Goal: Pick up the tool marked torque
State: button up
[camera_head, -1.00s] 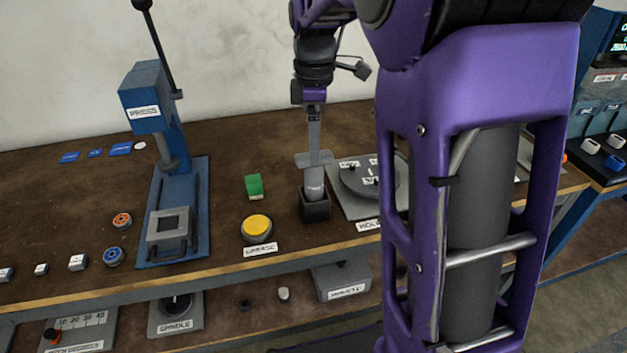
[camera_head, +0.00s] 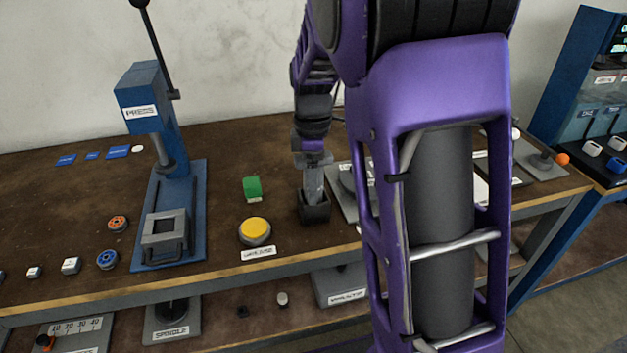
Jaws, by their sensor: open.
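A grey upright tool (camera_head: 314,184) stands in a small black square holder (camera_head: 315,211) near the middle of the bench. I cannot read any mark on it now. My gripper (camera_head: 313,172) points straight down over the tool, at its upper part. Its fingers blend with the grey tool, so their exact contact is unclear. It is open, and the tool's foot is still in the holder. My wrist hides the top of the tool.
A yellow button (camera_head: 255,230) and a green block (camera_head: 252,188) are left of the holder. A blue press (camera_head: 160,120) stands farther left. A grey plate with a round fixture (camera_head: 347,177) is close on the right, partly behind my arm.

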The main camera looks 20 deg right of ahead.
grip_shut()
jog(key=shift+r, duration=0.15)
